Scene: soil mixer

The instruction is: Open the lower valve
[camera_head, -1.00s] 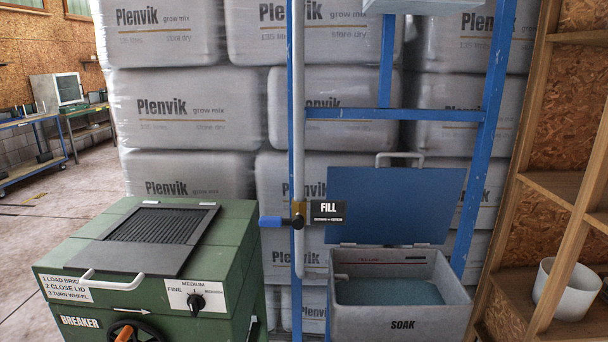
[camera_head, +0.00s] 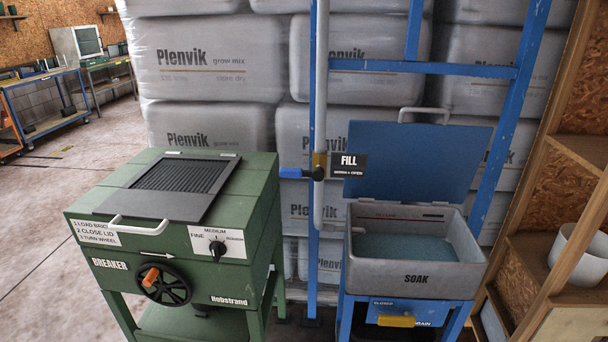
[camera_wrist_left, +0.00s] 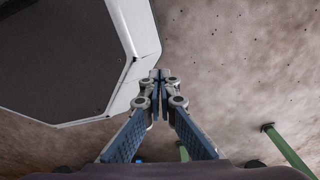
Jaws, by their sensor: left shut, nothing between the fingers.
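A yellow handle (camera_head: 397,321) sits low on the blue front under the grey SOAK tub (camera_head: 415,281), beside partly readable lettering that ends in "DRAIN". Higher up, a valve with a blue lever (camera_head: 295,173) is on the grey vertical pipe (camera_head: 320,90), next to the black FILL sign (camera_head: 348,164). The blue lever points left, sideways to the pipe. My left gripper (camera_wrist_left: 157,80) shows in the left wrist view, with its fingers together and empty, above the floor and apart from both valves. Neither gripper shows in the head view.
The green breaker (camera_head: 180,250) with its handwheel (camera_head: 166,284) stands left of the tub. A wooden shelf (camera_head: 560,225) with a white pot (camera_head: 578,258) is at right. Wrapped bags are stacked behind. In the wrist view, a white-edged dark panel (camera_wrist_left: 60,60) is beside the gripper.

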